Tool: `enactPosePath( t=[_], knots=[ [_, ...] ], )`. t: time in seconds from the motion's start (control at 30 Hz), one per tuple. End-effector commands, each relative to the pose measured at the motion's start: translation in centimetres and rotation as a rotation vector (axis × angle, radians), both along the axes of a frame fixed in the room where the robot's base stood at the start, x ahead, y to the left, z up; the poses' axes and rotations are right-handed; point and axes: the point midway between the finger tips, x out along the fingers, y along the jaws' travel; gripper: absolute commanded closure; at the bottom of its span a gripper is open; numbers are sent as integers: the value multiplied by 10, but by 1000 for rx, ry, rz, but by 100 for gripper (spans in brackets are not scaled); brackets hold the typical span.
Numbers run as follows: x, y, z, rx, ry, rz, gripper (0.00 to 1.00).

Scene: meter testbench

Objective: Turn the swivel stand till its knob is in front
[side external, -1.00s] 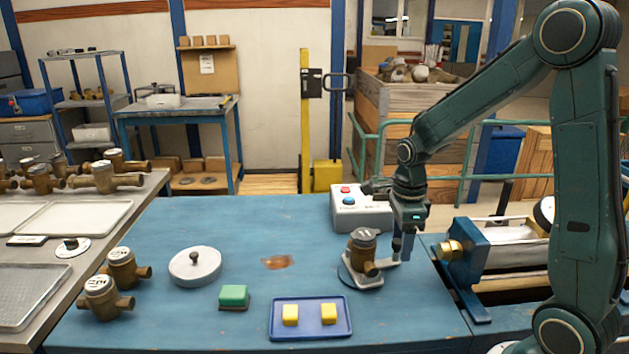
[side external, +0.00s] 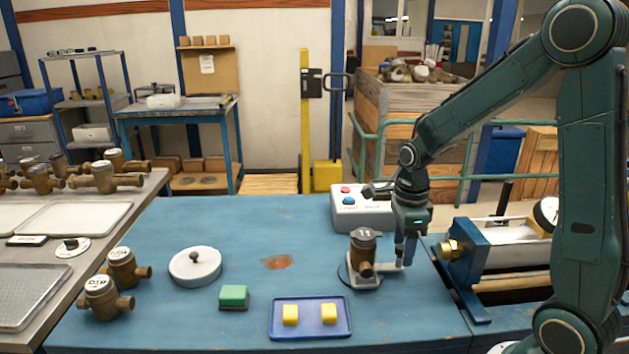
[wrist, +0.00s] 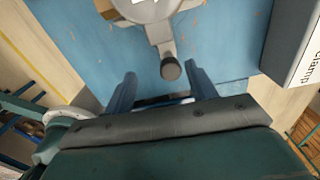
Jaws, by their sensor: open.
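The swivel stand (side external: 364,279) is a low grey turntable on the blue bench, with a brass meter (side external: 363,246) upright on it. Its grey arm (side external: 385,267) points to the right in the side view. In the wrist view the arm (wrist: 161,42) ends in a dark round knob (wrist: 171,69). My gripper (side external: 405,262) is low at the arm's outer end, pointing down. In the wrist view my open gripper (wrist: 161,78) has a finger on each side of the knob, with gaps visible. In the side view the fingers largely hide the knob.
A control box (side external: 361,212) stands just behind the stand. A blue clamp rig (side external: 470,262) is to the right.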

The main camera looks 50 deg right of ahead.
Motion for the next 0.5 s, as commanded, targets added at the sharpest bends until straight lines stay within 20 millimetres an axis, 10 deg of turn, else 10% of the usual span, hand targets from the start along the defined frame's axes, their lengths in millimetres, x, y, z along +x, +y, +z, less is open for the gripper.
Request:
enactPosePath(
  t=[0.5],
  knots=[
    [-6, 10, 0, 0, 0, 1, 44]
  ],
)
